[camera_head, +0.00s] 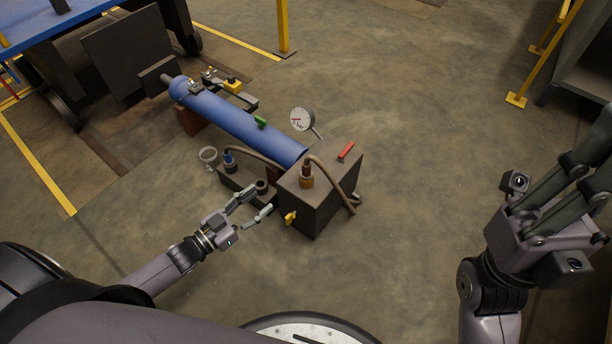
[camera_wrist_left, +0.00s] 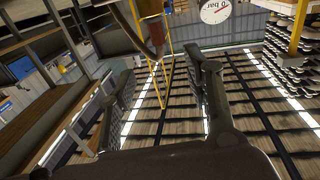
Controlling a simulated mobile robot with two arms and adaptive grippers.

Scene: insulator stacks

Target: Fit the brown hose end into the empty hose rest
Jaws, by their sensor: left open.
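The brown hose end (camera_head: 306,177) stands upright on top of the grey box (camera_head: 322,205), with a brown hose curving from it over the box's right side. The hose rest (camera_head: 234,181) is a low dark block left of the box. A blue hose end (camera_head: 229,159) stands in its far part; a round dark socket (camera_head: 262,186) at its near end looks empty. My left gripper (camera_head: 262,203) is open and empty, close to this socket and left of the box. Its spread fingers also show in the left wrist view (camera_wrist_left: 165,95). My right gripper (camera_head: 585,155) is far right, its fingertips partly cut off.
A blue cylinder (camera_head: 240,122) runs back from the box. A pressure gauge (camera_head: 302,119), red handle (camera_head: 346,151) and yellow knob (camera_head: 290,217) are around the box. A blue-topped table (camera_head: 50,22) stands back left. Floor right of the box is clear.

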